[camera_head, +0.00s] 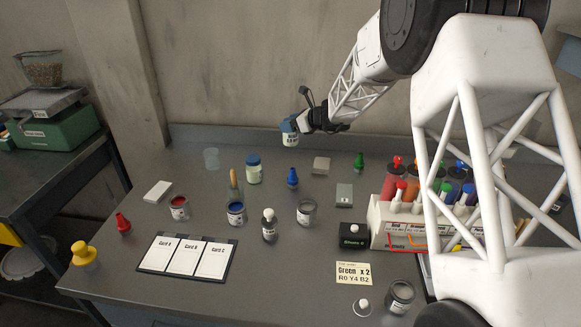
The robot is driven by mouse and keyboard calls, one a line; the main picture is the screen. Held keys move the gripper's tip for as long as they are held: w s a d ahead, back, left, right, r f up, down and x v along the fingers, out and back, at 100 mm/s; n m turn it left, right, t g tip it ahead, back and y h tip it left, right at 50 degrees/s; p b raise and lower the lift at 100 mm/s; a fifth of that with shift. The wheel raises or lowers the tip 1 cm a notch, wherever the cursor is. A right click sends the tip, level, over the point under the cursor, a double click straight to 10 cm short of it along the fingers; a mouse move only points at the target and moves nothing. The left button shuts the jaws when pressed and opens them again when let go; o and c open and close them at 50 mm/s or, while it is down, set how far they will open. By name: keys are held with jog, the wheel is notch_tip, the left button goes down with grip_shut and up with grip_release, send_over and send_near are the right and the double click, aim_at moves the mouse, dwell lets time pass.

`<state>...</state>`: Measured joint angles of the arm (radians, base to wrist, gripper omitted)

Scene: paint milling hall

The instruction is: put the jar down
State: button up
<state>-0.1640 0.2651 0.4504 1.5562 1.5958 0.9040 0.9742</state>
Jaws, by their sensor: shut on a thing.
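The jar (288,139) in my grasp has a blue lid and a pale, labelled body. My gripper (298,123) is shut on it near the lid and holds it upright, raised above the back part of the bench. The fingertips are small and partly hidden by the jar and the wrist. A similar jar with a blue lid (253,170) stands on the bench, below and left of the held one. The grey bench top (330,150) shows below my gripper.
A blue-capped bottle (292,178), a clear beaker (211,159) and a pale block (321,165) stand nearby. Open paint tins (236,213), a card board (187,255) and a bottle rack (392,228) lie further forward. Small bare patches separate them.

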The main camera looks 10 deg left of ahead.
aim_at(290, 137)
jog(key=shift+w, duration=0.25)
jog(key=shift+f, duration=3.1)
jog(key=shift+f, duration=1.85)
jog(key=shift+f, duration=0.2)
jog(key=o, duration=1.4)
jog(key=shift+o, duration=0.2)
jog(key=shift+r, duration=0.15)
